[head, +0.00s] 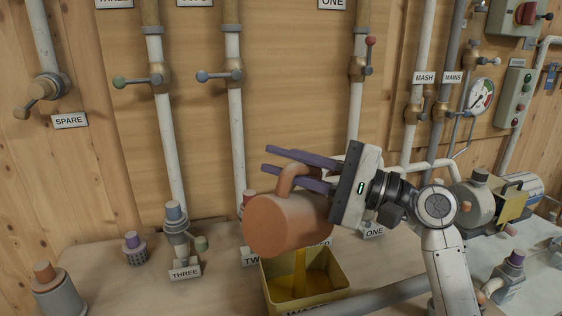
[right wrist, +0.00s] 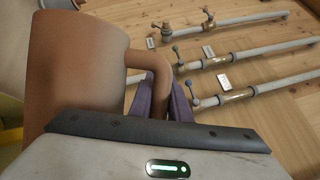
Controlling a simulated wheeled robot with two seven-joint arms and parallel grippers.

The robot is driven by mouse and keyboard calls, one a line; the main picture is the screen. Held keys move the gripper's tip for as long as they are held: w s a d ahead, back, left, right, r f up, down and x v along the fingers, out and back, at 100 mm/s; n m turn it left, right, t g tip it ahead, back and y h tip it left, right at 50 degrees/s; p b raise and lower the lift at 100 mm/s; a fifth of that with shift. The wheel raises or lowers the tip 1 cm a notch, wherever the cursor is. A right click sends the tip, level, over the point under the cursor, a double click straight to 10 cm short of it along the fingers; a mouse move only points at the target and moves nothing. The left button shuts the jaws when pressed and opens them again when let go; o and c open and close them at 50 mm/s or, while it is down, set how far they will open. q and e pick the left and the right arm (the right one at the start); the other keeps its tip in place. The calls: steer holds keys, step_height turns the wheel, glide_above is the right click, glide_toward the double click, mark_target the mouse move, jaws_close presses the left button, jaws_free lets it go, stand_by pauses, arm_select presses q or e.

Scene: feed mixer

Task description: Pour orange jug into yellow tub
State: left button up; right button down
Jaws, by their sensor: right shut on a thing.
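The orange jug (head: 285,224) is held up over the yellow tub (head: 336,294) and tipped on its side, its base towards the head camera. My right gripper (head: 270,160) is shut on the jug's handle (head: 297,174), with its purple fingers either side of it. The jug's mouth is hidden. A yellow-orange stream (head: 300,264) runs down below the jug into the tub, where yellow-orange stuff (head: 290,288) covers the bottom. In the right wrist view, the jug (right wrist: 75,65) fills the left, with its handle (right wrist: 150,58) at the purple fingers (right wrist: 168,98). My left gripper is not in view.
Behind the tub stands a wooden wall with pipes and valves, including a green-handled valve (head: 140,80) and a blue-handled one (head: 220,75). Capped fittings (head: 176,225) rise from the bench beside label THREE (head: 185,272). A pump (head: 480,200) stands at the right.

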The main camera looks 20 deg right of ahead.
steer(key=s+a+n+p, duration=0.1)
steer(key=a+n+g+p, duration=0.1)
steer(key=a+n, duration=0.1)
steer(key=s+a+r+n+h+p, duration=0.1)
steer(key=a, duration=0.1)
steer(key=shift+s+a+n, duration=0.1)
steer(key=shift+s+n, duration=0.2)
steer(key=shift+n, duration=0.1)
steer(key=a+n, duration=0.1)
steer(key=s+a+n+g, duration=0.1)
steer(key=shift+s+a+f+h, duration=0.1)
steer(key=shift+a+f+h, duration=0.05)
steer(key=shift+a+h, duration=0.2)
steer(key=shift+s+a+f+n+h, duration=0.1)
steer(key=shift+s+a+n+h, duration=0.05)
steer(key=shift+a+n+h, duration=0.15)
steer(key=a+n+h, duration=0.1)
steer(key=n, duration=0.1)
steer(key=s+a+f+n+h, duration=0.1)
steer(key=n, duration=0.1)
steer(key=a+n+h, duration=0.1)
steer(key=a, duration=0.1)
steer(key=shift+s+f+n, duration=0.25)
steer(key=shift+s+n, duration=0.15)
